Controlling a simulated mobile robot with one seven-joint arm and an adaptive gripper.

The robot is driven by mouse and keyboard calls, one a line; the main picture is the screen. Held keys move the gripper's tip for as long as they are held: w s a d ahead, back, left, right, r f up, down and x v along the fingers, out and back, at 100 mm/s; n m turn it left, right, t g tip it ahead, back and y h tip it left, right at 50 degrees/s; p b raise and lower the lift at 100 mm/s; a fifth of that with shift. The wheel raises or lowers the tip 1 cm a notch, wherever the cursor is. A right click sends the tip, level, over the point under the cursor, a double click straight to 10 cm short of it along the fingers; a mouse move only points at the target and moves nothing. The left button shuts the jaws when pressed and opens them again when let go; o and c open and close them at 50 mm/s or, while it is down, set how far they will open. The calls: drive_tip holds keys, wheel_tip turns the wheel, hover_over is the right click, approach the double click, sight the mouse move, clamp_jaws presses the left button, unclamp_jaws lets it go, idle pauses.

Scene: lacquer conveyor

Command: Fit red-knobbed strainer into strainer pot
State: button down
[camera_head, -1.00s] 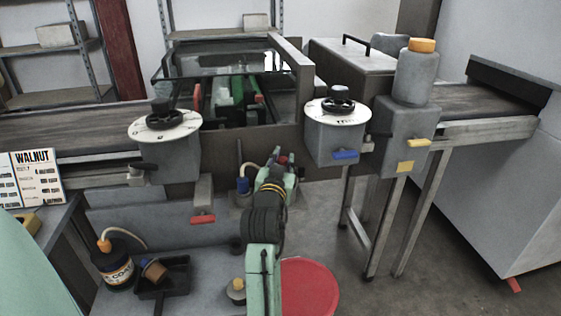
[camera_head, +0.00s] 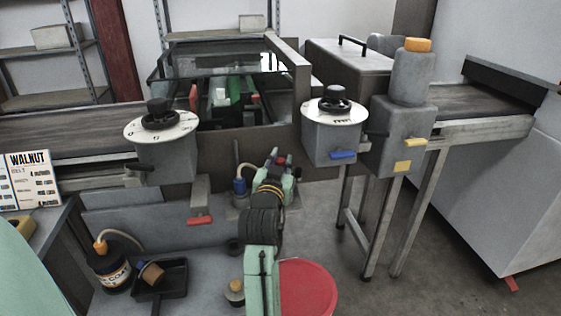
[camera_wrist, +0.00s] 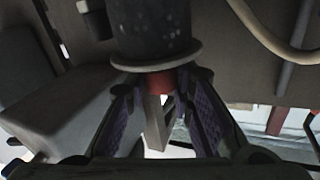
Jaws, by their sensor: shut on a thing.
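In the wrist view the strainer (camera_wrist: 150,30) is a dark speckled cylinder with a pale round flange and a red knob (camera_wrist: 158,82). My gripper (camera_wrist: 160,92) has its purple-padded fingers on both sides of the knob and is shut on it. The cylinder extends away from the fingers, toward the top of the picture. In the head view my arm hides most of the gripper and strainer, in front of the machine. I cannot tell for certain which part is the strainer pot.
A blue-collared fitting with a hose (camera_head: 240,186) stands just left of my arm. A red-handled valve (camera_head: 199,221) is farther left. Dial boxes (camera_head: 167,160) (camera_head: 330,143) flank the glass-topped opening.

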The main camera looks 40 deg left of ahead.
drive_tip(key=shift+f+b, duration=1.85)
drive_tip(key=shift+f, duration=0.5)
drive_tip(key=c, duration=1.3)
unclamp_jaws()
drive_tip(key=v, duration=1.2)
